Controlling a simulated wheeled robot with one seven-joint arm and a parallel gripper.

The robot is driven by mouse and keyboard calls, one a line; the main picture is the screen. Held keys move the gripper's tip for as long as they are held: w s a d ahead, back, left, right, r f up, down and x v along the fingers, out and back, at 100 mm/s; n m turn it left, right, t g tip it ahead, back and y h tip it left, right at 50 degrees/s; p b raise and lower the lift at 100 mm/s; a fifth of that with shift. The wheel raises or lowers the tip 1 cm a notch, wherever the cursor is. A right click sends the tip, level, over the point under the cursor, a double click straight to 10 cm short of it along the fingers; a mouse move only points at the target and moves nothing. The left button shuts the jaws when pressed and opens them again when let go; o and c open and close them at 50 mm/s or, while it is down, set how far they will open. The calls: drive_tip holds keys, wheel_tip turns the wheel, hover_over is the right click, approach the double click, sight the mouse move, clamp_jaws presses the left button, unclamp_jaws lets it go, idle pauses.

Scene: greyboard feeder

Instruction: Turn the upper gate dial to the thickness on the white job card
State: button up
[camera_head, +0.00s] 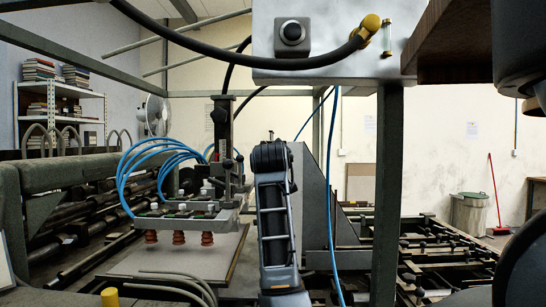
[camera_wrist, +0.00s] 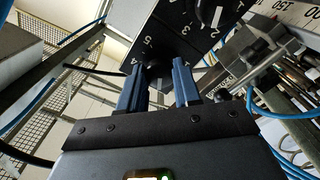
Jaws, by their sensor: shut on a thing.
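My gripper (camera_wrist: 160,72) shows in the wrist view. Its two blue fingers reach up to a black dial panel (camera_wrist: 160,42) and are closed on a dark knob, mostly hidden between them. White figures, among them 4 and 5, show around the fingertips. A second dial (camera_wrist: 210,13) with a white pointer mark and figures including 2 and 3 sits farther up the panel, apart from the fingers. I cannot tell which dial is the upper gate dial. The held knob's pointer is hidden. I cannot make out a readable job card. The gripper is not visible in the head view.
A pale ruler plate (camera_wrist: 275,28) and metal clamps stand right of the panel. In the head view, the suction head (camera_head: 180,222) with blue hoses hangs over a grey board (camera_head: 160,262). A steel post (camera_head: 386,190) and a grey box (camera_head: 330,70) stand close to my arm.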

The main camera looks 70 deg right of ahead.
drive_tip(key=o, duration=1.1)
drive_tip(key=shift+c, duration=0.2)
drive_tip(key=b+v, duration=0.2)
drive_tip(key=v, duration=0.5)
drive_tip(key=shift+a, duration=0.4)
drive_tip(key=shift+s, duration=0.25)
